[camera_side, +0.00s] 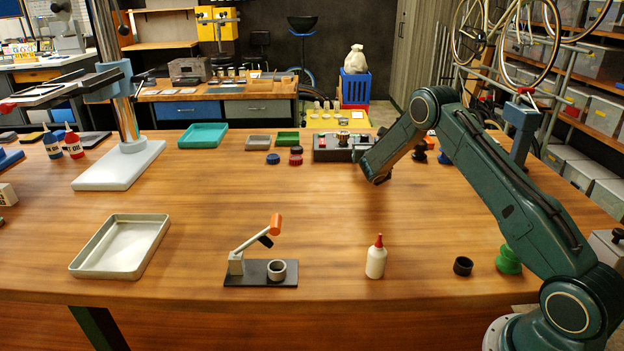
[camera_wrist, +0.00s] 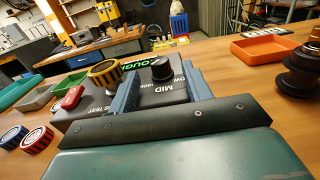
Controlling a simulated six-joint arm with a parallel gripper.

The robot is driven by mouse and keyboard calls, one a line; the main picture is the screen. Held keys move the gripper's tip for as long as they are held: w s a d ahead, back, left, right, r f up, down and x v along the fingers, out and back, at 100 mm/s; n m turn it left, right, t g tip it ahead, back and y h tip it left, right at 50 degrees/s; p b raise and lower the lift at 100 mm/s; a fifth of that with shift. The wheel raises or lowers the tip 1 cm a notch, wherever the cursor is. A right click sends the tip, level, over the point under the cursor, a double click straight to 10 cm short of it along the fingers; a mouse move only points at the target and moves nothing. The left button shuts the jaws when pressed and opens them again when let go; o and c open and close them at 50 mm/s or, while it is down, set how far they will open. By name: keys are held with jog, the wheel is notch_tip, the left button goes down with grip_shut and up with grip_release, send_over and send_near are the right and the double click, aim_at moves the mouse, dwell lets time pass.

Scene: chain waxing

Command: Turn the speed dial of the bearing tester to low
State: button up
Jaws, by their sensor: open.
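The bearing tester (camera_side: 327,155) is a dark box at the back middle of the bench. In the wrist view its top (camera_wrist: 165,94) carries a black speed dial (camera_wrist: 162,70), with MID and part of LOW and HIGH readable. Where the dial points is too small to tell. My gripper (camera_wrist: 162,82) is open, its two blue fingers reaching over the tester's right end, one on each side of the dial area. The dial shows between the fingertips; I cannot tell whether they touch it. In the side view my arm hides the tester's right end.
A yellow-black striped knob (camera_wrist: 104,74) and a red button (camera_wrist: 68,98) sit left of the dial. Red and blue round tins (camera_wrist: 37,138) lie left of the tester. An orange tray (camera_wrist: 263,50) and a black spool (camera_wrist: 298,72) stand right.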

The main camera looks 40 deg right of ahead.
aim_at(365, 138)
jog(key=shift+x, duration=1.2)
jog(key=c, duration=1)
jog(key=shift+o, duration=0.2)
jog(key=shift+s+d+f+n+t+y, duration=0.1)
jog(key=shift+n+t+y, duration=0.65)
jog(key=shift+y, duration=0.25)
jog(key=o, duration=1)
jog(key=shift+c, duration=0.2)
jog(key=shift+s, duration=0.1)
